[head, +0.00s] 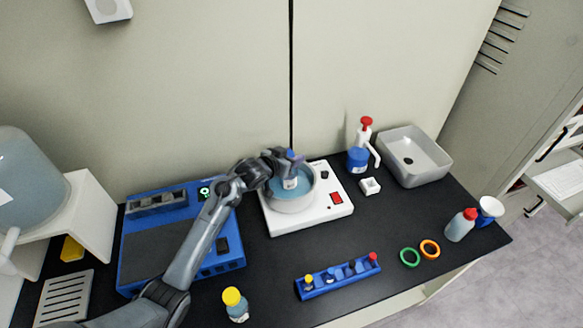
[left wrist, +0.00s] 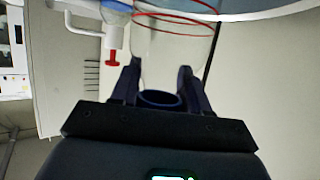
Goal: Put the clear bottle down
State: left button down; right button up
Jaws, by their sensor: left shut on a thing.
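The clear bottle (left wrist: 168,65) is see-through with red lines around it and a dark blue ring at its near end. My left gripper (left wrist: 156,85) is shut on it, one finger on each side of that end. In the head view my left gripper (head: 286,165) is over the round water bath (head: 291,204), which holds blue liquid and sits on a white base. The bottle (head: 290,183) shows only in part there, within the bath's outline. I cannot tell whether it touches the bath's floor. My right gripper is not in view.
A blue and white pump bottle (head: 358,158) and a grey sink (head: 414,157) stand right of the bath. A blue rack (head: 338,278), a yellow-capped bottle (head: 236,305), green and orange rings (head: 430,249) and a red-capped bottle (head: 460,226) lie nearer the front edge.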

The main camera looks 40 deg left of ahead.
pick_arm(q)
notch_tip(320, 180, down, 4)
jog(key=shift+f+b, duration=0.15)
jog(key=shift+b, duration=0.2)
jog(key=c, duration=0.5)
grip_release()
jog(key=shift+f, duration=0.1)
jog(key=shift+c, duration=0.2)
jog(key=shift+s+r, duration=0.4)
jog(key=shift+s, duration=0.15)
jog(key=p+v, duration=0.2)
jog(key=v, duration=0.8)
jog(key=shift+s+r, duration=0.15)
jog(key=shift+s, duration=0.2)
